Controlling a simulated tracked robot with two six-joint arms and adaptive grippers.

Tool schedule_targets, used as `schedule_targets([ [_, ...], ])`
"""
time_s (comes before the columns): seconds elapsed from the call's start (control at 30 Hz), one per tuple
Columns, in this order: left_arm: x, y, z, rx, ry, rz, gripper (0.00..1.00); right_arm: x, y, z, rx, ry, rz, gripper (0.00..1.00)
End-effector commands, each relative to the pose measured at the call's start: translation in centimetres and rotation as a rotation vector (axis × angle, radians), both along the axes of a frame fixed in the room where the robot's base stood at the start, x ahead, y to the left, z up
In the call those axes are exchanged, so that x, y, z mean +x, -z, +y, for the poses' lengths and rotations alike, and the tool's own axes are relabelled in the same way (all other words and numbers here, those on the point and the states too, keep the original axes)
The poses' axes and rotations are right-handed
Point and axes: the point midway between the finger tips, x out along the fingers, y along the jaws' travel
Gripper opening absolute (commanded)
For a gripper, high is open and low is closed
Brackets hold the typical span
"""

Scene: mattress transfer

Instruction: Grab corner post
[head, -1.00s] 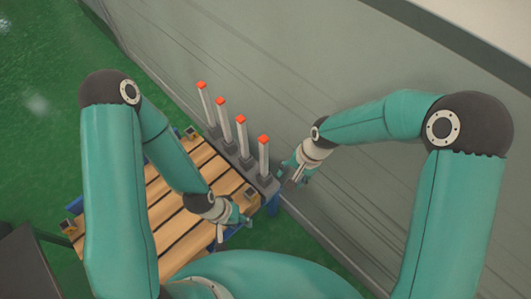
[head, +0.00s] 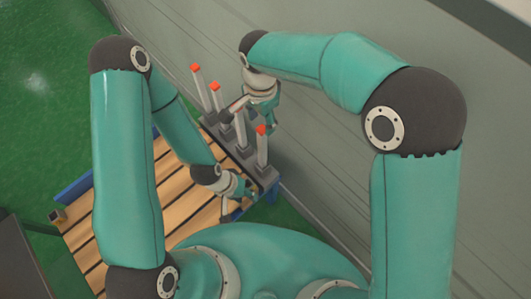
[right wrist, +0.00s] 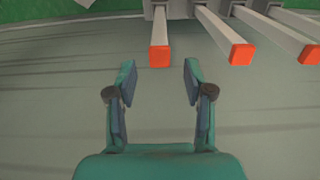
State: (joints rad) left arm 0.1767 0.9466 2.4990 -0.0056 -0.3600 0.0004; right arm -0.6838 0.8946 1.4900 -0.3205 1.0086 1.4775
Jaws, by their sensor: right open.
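Several pale corner posts with orange tops, such as the far one (head: 198,82) and the near one (head: 262,150), stand upright in a row of grey holders (head: 269,179). My right gripper (head: 256,115) is over the row, partly hiding a middle post. In the right wrist view its jaws (right wrist: 159,85) are open and empty. The orange end of one post (right wrist: 159,55) lies just beyond the gap between the fingers. Two more posts (right wrist: 241,54) show to its right. My left gripper (head: 236,203) is low over the slatted bed, fingers apart, with nothing seen between them.
The wooden slatted bed (head: 176,187) with blue frame parts lies left of the posts. A grey wall (head: 340,150) runs close along the right of the row. Green floor (head: 45,130) is clear on the left. A dark box-like object (head: 22,265) is at lower left.

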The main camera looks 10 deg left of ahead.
Motion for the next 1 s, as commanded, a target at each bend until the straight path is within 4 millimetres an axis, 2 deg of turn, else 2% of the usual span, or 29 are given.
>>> schedule_targets([
  [0.1, 0.0, 0.0, 0.0, 0.000, 0.000, 0.000, 0.40, 0.0, 1.7, 0.1, 0.000, -0.001, 0.001, 0.52],
  [0.37, 0.0, -0.2, 0.0, 0.000, 0.000, 0.000, 0.40, -0.1, 3.3, 0.0, -0.001, -0.004, 0.002, 0.52],
  [0.63, 0.0, -0.7, 0.0, 0.000, 0.000, 0.000, 0.40, -0.2, 7.0, 0.0, -0.001, -0.004, 0.002, 0.52],
  [0.97, 0.0, -0.7, 0.0, 0.000, 0.000, 0.000, 0.40, -0.2, 7.7, 0.0, 0.002, -0.004, 0.000, 0.52],
  [1.0, 0.0, -0.7, 0.0, 0.000, 0.000, 0.000, 0.40, -0.2, 7.7, 0.0, 0.002, -0.004, 0.000, 0.45],
])
